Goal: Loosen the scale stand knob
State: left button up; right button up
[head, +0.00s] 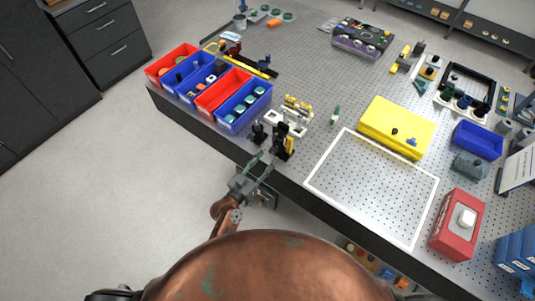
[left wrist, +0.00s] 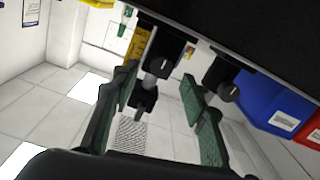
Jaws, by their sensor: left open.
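A black scale stand (head: 278,139) with a yellow scale (head: 290,146) stands near the table's front edge in the head view. A smaller black upright piece (head: 258,133) is just left of it. My left gripper (head: 263,162) is open and empty, just in front of the table edge below these pieces. In the left wrist view, a black knob-like part (left wrist: 142,97) shows between the green-padded fingers, with the yellow scale (left wrist: 135,45) behind it. Another round black part (left wrist: 228,91) is to the right, beyond a finger. I cannot tell whether either finger touches anything.
Red and blue bins (head: 225,92) line the table's left end. A white-outlined area (head: 372,188) to the right is empty. A yellow case (head: 396,127) lies behind it, and a red box (head: 458,225) stands at its right. The dark table edge (head: 335,207) is near my gripper.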

aim_at(272, 151)
pick_arm(q)
jog(key=shift+x, duration=1.8)
jog(key=shift+a, duration=0.1)
jog(key=shift+c, duration=0.4)
